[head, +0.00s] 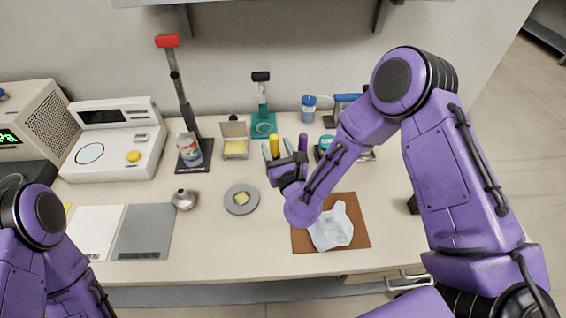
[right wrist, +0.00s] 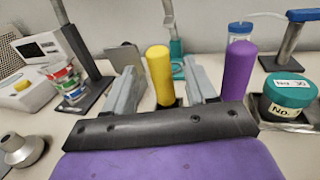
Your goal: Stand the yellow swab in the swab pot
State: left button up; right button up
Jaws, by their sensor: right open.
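The yellow swab (head: 274,146) looks like a thick upright yellow cylinder; it also shows in the right wrist view (right wrist: 160,74), above a small dark base. My right gripper (head: 277,150) is open, with one grey finger on each side of the yellow cylinder. Whether the fingers touch it I cannot tell. A similar purple cylinder (right wrist: 238,68) stands upright just right of the right finger. The lower ends of both are partly hidden by my gripper. I cannot tell which vessel is the swab pot. My left arm is at the lower left of the head view, its gripper out of view.
A green-lidded jar (right wrist: 287,92) stands right of the purple cylinder. A blue-lidded bottle (head: 308,104) and a stand on a teal base (head: 264,126) are behind. A grey round dish (head: 241,199) and a brown mat (head: 358,236) with crumpled pale cloth lie in front.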

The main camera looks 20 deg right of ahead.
jog(key=s+b, duration=0.3)
jog(key=s, duration=0.6)
jog(key=shift+s, duration=0.2)
jog(key=shift+a, duration=0.1)
dwell(0.6)
